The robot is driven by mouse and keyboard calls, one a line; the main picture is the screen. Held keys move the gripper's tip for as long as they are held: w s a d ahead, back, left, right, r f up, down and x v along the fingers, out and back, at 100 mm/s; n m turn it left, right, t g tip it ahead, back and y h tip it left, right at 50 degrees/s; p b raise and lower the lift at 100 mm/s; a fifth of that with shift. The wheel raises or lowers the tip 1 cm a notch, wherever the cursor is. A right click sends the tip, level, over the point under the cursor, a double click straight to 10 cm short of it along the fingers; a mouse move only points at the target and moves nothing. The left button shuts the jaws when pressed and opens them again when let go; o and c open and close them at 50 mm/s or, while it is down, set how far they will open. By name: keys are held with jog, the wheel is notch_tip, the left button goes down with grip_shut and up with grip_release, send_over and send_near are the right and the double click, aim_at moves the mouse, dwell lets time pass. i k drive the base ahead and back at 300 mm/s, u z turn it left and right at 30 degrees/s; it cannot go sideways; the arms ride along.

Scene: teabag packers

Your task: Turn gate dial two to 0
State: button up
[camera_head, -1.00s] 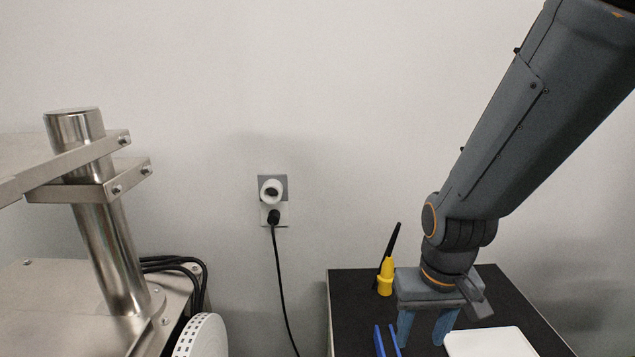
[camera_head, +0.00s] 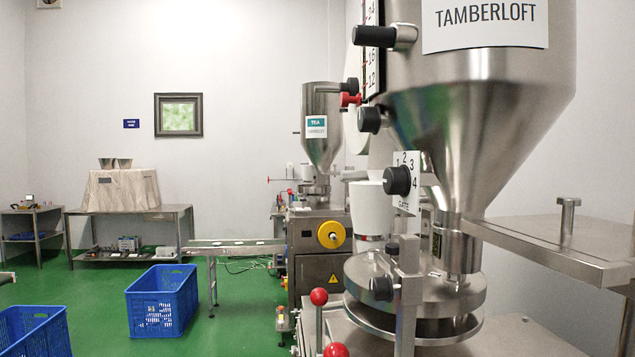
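A gate dial (camera_head: 397,181) is a black round knob on a white plate marked 1, 2, 3, 4 and GATE. It sits low on the near steel hopper (camera_head: 478,105), labelled TAMBERLOFT. The plate's 0 mark does not show, and I cannot tell where the knob points. No number shows which gate dial this is. A second packing machine (camera_head: 320,245) stands farther back with its own hopper (camera_head: 322,125); no gate dial on it is clear. My gripper is not in view.
A steel bracket (camera_head: 555,235) juts right from the near machine. Red ball knobs (camera_head: 319,297) stand at its front. Other black knobs (camera_head: 370,119) sit above the dial. Blue crates (camera_head: 162,300) stand on the green floor at left.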

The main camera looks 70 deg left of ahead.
aim_at(396, 181)
jog(key=u, duration=0.25)
jog(key=k, duration=1.3)
jog(key=u, duration=1.15)
jog(key=i, duration=0.55)
jog(key=z, duration=0.05)
